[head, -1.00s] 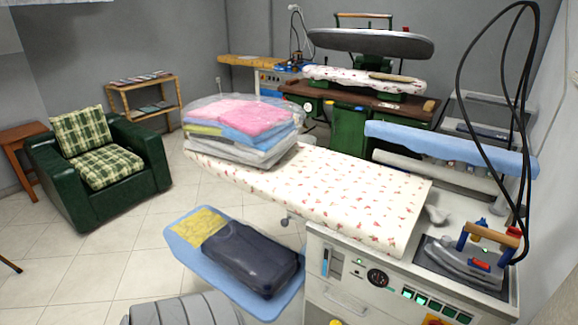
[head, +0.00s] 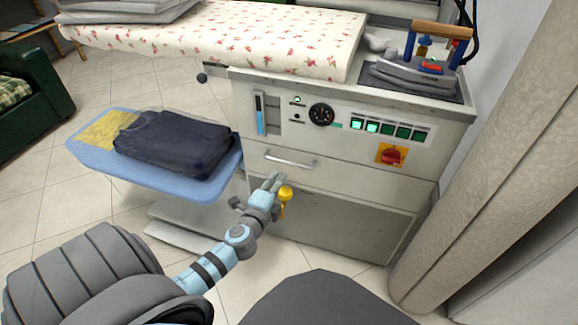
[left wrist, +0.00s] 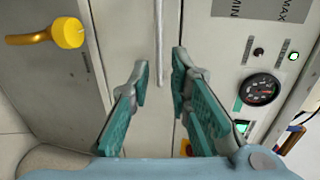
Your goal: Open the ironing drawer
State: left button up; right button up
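The ironing drawer (head: 345,178) is a pale grey front in the ironing cabinet, below the control panel. It looks shut, flush with the cabinet. Its thin metal handle (head: 290,160) is on its left part and shows in the left wrist view as a bar (left wrist: 159,40). My left gripper (head: 274,181) is just below and in front of the handle. In the left wrist view my left gripper (left wrist: 161,72) is open, its teal-padded fingers on either side of the bar's line; I cannot tell whether they touch it. My right gripper is out of view.
A yellow knob (head: 286,193) sits close beside my left gripper. A blue shelf (head: 200,190) with folded dark clothes (head: 175,143) juts out left of the cabinet. An iron (head: 417,72) rests on top. A beige curtain or column (head: 480,170) stands at right.

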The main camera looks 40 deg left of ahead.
aim_at(289, 162)
pick_arm(q)
jog(key=b+x, duration=0.3)
jog(key=x, duration=0.8)
jog(key=shift+w+a+f, duration=0.1)
jog(key=shift+w+f, duration=0.1)
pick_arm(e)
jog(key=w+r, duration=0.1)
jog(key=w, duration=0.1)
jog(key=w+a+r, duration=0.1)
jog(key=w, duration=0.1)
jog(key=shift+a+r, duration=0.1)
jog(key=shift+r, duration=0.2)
pick_arm(q)
jog(key=shift+c, duration=0.2)
grip_shut()
